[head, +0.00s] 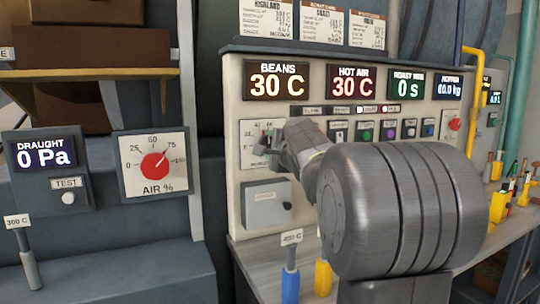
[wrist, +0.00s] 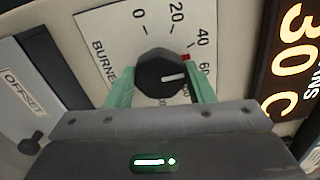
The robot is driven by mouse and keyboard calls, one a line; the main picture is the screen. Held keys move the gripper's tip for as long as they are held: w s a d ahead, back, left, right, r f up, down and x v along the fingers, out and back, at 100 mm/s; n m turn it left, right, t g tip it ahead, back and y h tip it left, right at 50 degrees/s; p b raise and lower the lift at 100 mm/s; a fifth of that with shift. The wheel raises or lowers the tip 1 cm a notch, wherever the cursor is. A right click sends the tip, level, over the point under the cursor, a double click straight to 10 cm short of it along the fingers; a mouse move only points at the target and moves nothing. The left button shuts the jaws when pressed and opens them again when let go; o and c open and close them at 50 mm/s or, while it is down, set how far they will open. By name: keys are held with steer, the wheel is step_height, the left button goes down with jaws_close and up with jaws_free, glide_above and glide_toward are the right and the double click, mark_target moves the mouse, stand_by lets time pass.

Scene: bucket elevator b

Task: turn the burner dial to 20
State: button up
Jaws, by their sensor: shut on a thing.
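The burner dial (wrist: 160,72) is a black round knob with a white pointer line, on a white scale plate (wrist: 108,36) marked 0, 20, 40, 60 and more. The pointer faces right in the wrist view, roughly toward the 60. A small red mark shows on the scale between 40 and 60. My gripper (wrist: 161,86) has one green finger on each side of the knob and is shut on it. In the head view the burner plate (head: 249,132) is partly hidden behind my gripper (head: 280,158), and the knob cannot be seen there.
Displays read beans 30 C (head: 277,81) and hot air 30 C (head: 354,82). An offset box (head: 267,206) sits below the burner plate. A row of buttons (head: 388,131) lies right of it. A red air dial (head: 155,165) is at left. Blue and yellow levers (head: 290,284) stand below.

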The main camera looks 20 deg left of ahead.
steer(key=n+b, duration=0.1)
steer(key=n, duration=0.1)
steer(key=n+b, duration=0.4)
steer(key=shift+f, duration=0.25)
steer(key=shift+r+n+b, duration=0.1)
steer(key=shift+n+b, duration=1.8)
steer(key=shift+n, duration=0.6)
steer(key=o, duration=0.9)
steer(key=shift+r, duration=0.1)
steer(key=shift+o, duration=0.2)
steer(key=b+v, duration=0.1)
steer(key=v, duration=1.2)
steer(key=shift+s+d, duration=0.25)
steer(key=shift+d, duration=0.1)
